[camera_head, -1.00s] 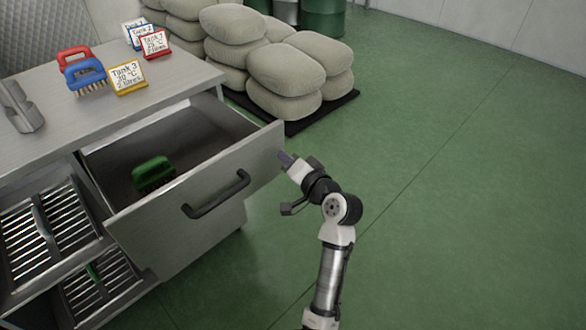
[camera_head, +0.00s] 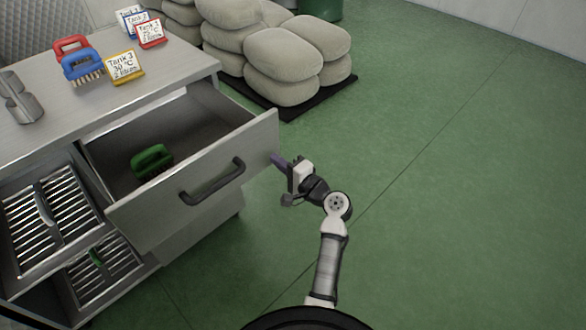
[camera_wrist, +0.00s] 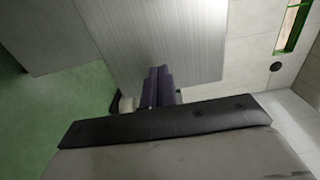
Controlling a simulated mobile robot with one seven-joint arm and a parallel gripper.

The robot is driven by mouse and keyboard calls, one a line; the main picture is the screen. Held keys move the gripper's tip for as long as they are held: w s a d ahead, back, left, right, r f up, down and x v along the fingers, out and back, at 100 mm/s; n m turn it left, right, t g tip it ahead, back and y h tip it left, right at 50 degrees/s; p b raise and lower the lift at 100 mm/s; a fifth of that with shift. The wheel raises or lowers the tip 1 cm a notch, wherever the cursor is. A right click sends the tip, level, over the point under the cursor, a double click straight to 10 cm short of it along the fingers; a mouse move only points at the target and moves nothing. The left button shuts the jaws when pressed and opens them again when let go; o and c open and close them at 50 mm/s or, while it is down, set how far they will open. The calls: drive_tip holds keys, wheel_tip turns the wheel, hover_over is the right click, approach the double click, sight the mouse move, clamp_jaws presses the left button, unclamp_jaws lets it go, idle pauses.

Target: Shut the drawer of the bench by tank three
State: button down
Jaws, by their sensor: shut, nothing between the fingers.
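The bench (camera_head: 130,85) is grey brushed metal and stands at the left in the head view. Its upper drawer (camera_head: 135,222) is pulled well out, with a dark bar handle (camera_head: 212,182) on its front. A green brush (camera_head: 152,160) lies inside it. My gripper (camera_head: 277,160) is shut and empty, by the right end of the drawer front. I cannot tell whether the fingertips touch it. In the wrist view the dark purple fingers (camera_wrist: 158,88) are together, with a brushed-metal panel (camera_wrist: 165,35) beyond them. A yellow-edged card (camera_head: 124,67) reading Tank 3 stands on the bench top.
A blue brush (camera_head: 80,66), a red brush (camera_head: 70,45) and other tank cards (camera_head: 150,33) are on the bench. Slatted racks (camera_head: 45,210) are left of and below the drawer. Sacks (camera_head: 285,65) lie on a dark pallet behind. Green floor (camera_head: 450,200) at right is clear.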

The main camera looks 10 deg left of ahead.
sight(262, 149)
drive_tip(key=shift+p+x, duration=0.4)
drive_tip(key=shift+x, duration=1.55)
